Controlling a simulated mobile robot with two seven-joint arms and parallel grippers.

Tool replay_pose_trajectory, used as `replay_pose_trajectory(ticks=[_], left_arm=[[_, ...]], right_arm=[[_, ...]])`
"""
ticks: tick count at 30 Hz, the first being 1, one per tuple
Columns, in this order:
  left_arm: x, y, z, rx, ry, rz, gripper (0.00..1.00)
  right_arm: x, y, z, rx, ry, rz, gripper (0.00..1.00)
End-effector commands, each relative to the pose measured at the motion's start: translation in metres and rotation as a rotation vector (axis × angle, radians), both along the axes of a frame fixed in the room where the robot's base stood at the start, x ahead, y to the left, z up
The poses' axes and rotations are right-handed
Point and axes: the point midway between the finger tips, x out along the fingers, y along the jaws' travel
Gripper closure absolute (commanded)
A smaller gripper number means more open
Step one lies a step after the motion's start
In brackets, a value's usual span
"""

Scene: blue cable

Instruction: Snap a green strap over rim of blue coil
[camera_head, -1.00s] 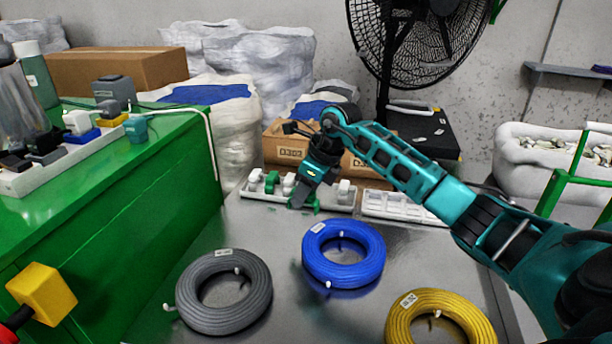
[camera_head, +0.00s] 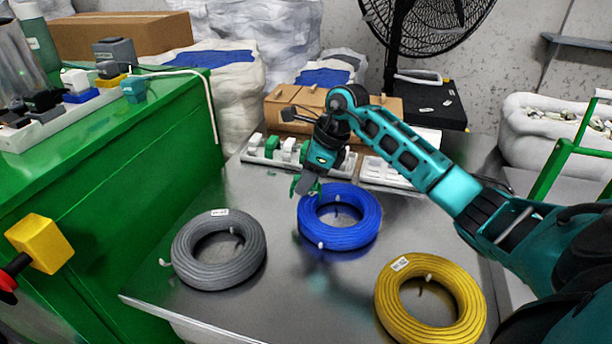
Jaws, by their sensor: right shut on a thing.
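The blue coil (camera_head: 345,240) lies flat on the metal table between a grey coil and a yellow coil. It has small white ties on its rim. My right gripper (camera_head: 305,188) is shut on a green strap (camera_head: 297,186), just at the back left rim of the blue coil. I cannot tell whether the strap touches the rim. More green straps (camera_head: 271,147) and white ones stand in a white strip tray (camera_head: 256,155) behind. My left gripper is not in view.
The grey coil (camera_head: 188,264) lies at the left and the yellow coil (camera_head: 470,292) at the front right. An empty white tray (camera_head: 385,172) stands at the back. A green cabinet (camera_head: 120,190) borders the table's left side. Bare table shows between the coils.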

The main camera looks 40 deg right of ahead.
Motion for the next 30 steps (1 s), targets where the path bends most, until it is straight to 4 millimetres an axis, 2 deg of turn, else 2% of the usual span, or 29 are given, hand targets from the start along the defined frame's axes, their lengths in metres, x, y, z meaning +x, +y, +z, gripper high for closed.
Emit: replay_pose_trajectory(ticks=[1, 4, 30], left_arm=[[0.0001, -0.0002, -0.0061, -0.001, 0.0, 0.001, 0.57], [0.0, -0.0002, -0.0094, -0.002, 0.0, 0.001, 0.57], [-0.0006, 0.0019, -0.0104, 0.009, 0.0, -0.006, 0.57]], right_arm=[[0.0, 0.0006, -0.0074, 0.002, 0.001, 0.0, 0.98], [0.0, 0.0003, -0.0118, 0.002, 0.001, -0.001, 0.98], [-0.0002, 0.0002, -0.0154, 0.001, 0.001, -0.001, 0.98]])
